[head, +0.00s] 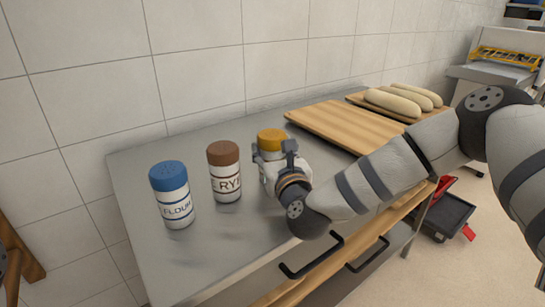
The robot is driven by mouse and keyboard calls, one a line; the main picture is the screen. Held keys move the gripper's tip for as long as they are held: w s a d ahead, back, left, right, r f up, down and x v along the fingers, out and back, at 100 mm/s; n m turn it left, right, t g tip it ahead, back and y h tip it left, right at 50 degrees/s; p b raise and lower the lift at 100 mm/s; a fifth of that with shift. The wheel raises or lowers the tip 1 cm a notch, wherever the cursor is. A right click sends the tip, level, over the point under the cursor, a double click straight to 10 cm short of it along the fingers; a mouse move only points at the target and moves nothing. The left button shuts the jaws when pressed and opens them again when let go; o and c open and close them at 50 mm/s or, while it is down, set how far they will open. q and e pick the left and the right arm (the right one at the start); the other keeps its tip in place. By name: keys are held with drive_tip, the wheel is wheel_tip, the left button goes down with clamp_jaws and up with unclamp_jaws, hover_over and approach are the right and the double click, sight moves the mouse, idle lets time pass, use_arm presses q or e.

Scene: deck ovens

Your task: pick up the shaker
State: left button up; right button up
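Three shakers stand upright on the grey metal counter (240,243). One has a blue lid and reads FLOUR (174,195). One has a brown lid and a label on which RYE shows (225,172). The third, a yellow-lidded shaker (271,138), has its body mostly hidden by my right gripper (273,157). The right gripper is at this shaker, with finger parts showing on its left and right sides, below the lid. I cannot tell whether the fingers press on it. My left gripper is not in view.
A wooden board (345,126) lies on the counter behind and right of my gripper. Beyond it, another board holds loaves (393,102). The tiled wall (200,70) runs along the back. Black handles (312,258) are on the counter's front. The counter's left front is clear.

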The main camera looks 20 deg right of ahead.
sight(275, 135)
drive_tip(key=shift+c, duration=1.2)
drive_tip(key=shift+r, duration=0.1)
drive_tip(key=r, duration=0.3)
drive_tip(key=s+r, duration=0.1)
drive_tip(key=shift+d+r+p, duration=0.1)
drive_tip(key=shift+r+p, duration=0.3)
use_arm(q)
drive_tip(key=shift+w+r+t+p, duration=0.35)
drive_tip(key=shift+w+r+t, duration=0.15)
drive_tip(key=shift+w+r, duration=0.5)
use_arm(e)
drive_tip(key=s+d+r, duration=0.3)
drive_tip(key=s+r, duration=0.5)
drive_tip(key=s, duration=0.4)
drive_tip(key=shift+s, duration=0.3)
